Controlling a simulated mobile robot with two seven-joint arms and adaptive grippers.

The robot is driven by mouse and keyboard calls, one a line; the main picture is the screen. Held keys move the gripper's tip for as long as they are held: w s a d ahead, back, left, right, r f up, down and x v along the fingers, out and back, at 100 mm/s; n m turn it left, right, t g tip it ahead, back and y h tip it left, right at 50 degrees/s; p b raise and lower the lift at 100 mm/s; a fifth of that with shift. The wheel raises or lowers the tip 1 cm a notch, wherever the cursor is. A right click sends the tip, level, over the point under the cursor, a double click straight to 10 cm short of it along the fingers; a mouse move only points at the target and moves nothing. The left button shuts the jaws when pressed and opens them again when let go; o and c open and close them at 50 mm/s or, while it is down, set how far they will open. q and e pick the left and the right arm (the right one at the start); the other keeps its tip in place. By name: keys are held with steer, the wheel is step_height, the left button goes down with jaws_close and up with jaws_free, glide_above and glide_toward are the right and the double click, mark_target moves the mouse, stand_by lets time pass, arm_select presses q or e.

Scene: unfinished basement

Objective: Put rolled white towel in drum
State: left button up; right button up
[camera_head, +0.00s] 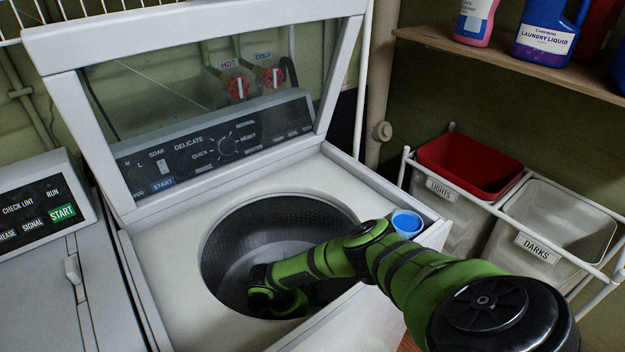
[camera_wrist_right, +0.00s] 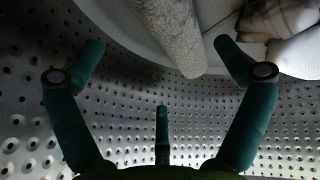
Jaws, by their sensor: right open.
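The drum (camera_head: 262,222) is the perforated metal tub of the open top-loading washer. My right arm reaches down into it, and its gripper is partly hidden below the rim in the head view. In the right wrist view my right gripper (camera_wrist_right: 160,45) is open, with its fingers spread inside the drum. A pale, rough-textured roll (camera_wrist_right: 175,38), which looks like the rolled white towel, lies beyond and between the fingertips, apparently apart from them. It cannot be made out in the head view. My left gripper is not in view.
Other whitish cloth (camera_wrist_right: 285,20) shows at the upper right of the wrist view. The washer lid (camera_head: 225,85) stands open behind the drum. A blue cup (camera_head: 407,222) sits on the washer's right edge. Lights and darks bins (camera_head: 570,215) stand right, below a shelf (camera_head: 480,50) with bottles.

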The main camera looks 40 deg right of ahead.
steer(key=v, duration=1)
steer(key=shift+a+r, duration=0.1)
steer(key=shift+r, duration=0.05)
